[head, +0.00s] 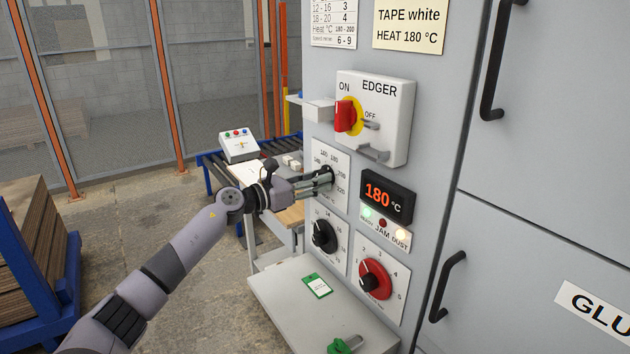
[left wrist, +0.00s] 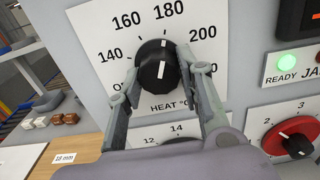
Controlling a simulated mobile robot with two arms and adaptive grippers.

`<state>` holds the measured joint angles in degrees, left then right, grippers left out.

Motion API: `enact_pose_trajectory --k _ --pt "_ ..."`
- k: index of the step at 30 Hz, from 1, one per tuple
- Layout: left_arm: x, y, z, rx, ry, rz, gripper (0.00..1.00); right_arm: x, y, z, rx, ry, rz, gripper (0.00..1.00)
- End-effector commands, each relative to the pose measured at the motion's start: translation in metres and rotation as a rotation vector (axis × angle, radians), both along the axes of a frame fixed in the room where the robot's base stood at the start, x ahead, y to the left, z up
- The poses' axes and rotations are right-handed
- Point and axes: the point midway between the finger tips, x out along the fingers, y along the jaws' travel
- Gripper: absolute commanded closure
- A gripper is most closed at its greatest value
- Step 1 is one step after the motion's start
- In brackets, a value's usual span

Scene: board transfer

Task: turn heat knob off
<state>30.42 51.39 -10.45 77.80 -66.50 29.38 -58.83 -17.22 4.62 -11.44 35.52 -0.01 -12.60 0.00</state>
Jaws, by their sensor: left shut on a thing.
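The heat knob (head: 326,177) is a black dial on a white scale plate on the grey machine front. In the left wrist view the knob (left wrist: 158,68) has its white mark pointing up, close to 180. My left gripper (head: 319,182) comes in from the left and is shut on the knob, with one finger at each side of it in the left wrist view (left wrist: 160,76). The scale's OFF end is partly hidden behind the left finger. The display (head: 387,196) reads 180 °C. My right gripper is not in view.
The edger switch (head: 347,116) with its red handle is above. A second black knob (head: 324,237) and a red knob (head: 375,279) are below. A grey shelf (head: 275,290) with a green-edged card juts out under them. A roller conveyor (head: 212,165) stands behind.

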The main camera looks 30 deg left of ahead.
Motion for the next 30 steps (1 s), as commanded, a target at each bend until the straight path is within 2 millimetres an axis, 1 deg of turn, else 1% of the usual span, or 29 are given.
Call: enact_pose_trajectory --k 5,11,17,30 --pt "0.0 0.0 0.001 -0.021 0.009 0.001 0.94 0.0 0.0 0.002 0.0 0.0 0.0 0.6" --pt "0.0 0.0 0.002 -0.103 0.043 0.001 0.94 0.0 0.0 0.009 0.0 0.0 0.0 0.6" --pt "0.0 0.0 0.003 -0.249 0.104 0.001 0.94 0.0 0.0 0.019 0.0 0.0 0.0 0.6" --pt "-0.001 -0.001 0.004 -0.636 0.265 0.002 0.94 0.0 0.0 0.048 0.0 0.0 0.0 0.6"
